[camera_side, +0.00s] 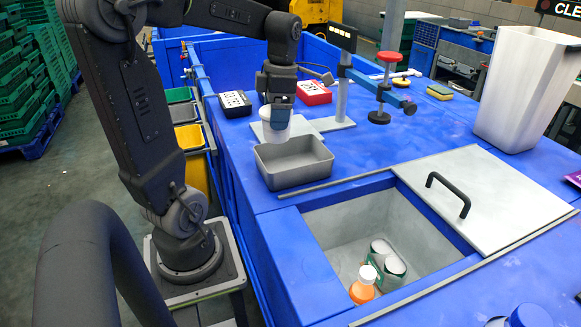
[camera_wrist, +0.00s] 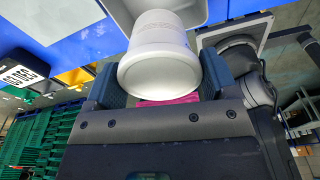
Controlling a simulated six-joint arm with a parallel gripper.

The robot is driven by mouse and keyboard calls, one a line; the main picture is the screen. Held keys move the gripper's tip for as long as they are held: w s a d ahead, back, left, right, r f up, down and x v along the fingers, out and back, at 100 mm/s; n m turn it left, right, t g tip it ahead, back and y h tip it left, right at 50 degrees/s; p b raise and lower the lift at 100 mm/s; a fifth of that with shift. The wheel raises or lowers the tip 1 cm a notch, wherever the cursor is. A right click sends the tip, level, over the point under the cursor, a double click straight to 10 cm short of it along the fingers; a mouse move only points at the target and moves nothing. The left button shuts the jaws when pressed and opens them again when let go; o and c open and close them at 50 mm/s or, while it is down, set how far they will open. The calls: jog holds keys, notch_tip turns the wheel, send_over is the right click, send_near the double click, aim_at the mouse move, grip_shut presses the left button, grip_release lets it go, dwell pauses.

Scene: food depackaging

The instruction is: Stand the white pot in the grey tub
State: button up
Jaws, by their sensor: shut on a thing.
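My gripper (camera_side: 279,104) is shut on the white pot (camera_side: 279,128), which hangs below the fingers in the side view. In the wrist view the white pot (camera_wrist: 160,52) sits between the two blue fingers of my gripper (camera_wrist: 167,78), with its round end toward the camera. The grey tub (camera_side: 292,163) stands on the blue table just in front of the pot and looks empty. The pot appears above and behind the tub's back rim, outside its opening. The tub's edge (camera_wrist: 222,8) shows behind the pot in the wrist view.
A stand with a blue clamp (camera_side: 345,90) rises behind. A tall white bin (camera_side: 522,90) is at right.

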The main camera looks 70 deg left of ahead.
notch_tip(320, 180, down, 10)
dwell(0.5)
jog(key=shift+f, duration=0.1)
jog(key=o, duration=0.9)
